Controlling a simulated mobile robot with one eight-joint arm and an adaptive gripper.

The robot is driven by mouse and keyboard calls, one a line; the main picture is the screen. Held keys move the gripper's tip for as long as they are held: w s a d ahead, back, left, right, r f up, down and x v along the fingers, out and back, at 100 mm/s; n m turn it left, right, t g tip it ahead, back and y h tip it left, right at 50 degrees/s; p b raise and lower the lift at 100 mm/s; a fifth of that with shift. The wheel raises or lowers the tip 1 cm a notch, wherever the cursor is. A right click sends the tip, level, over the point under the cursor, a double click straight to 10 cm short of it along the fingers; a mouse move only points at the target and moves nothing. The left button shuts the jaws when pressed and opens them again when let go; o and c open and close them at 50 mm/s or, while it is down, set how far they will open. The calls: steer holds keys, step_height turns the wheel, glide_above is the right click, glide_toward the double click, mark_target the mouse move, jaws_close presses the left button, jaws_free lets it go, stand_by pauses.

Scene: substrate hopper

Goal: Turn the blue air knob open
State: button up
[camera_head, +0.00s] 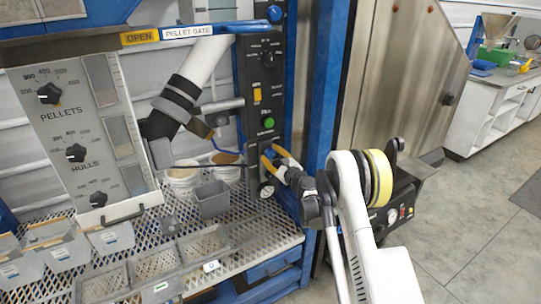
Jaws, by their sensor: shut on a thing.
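The blue air knob (270,154) sits low on the black vertical control panel (257,110), above a small round gauge (266,190). My gripper (269,161) has yellow fingers and reaches the panel from the right. Its fingers are around the knob and shut on it. The fingers hide part of the knob, and I cannot tell its turn angle. Another blue knob (274,13) is at the top of the same panel, apart from my gripper.
A green button (268,122) and a yellow switch (257,97) are above my gripper. A blue post (325,90) stands close on the right. Grey bins (211,198) and white buckets (183,178) stand on the mesh shelf (255,228) to the left. Floor is clear at right.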

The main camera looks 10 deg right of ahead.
steer(key=n, duration=0.6)
steer(key=shift+r+n, duration=0.1)
steer(key=shift+n, duration=0.2)
steer(key=n, duration=0.6)
steer(key=shift+r, duration=0.1)
steer(key=shift+d+n, duration=0.1)
steer(key=shift+n, duration=0.2)
steer(key=o, duration=1.2)
steer(key=v, duration=1.2)
steer(key=shift+r, duration=0.15)
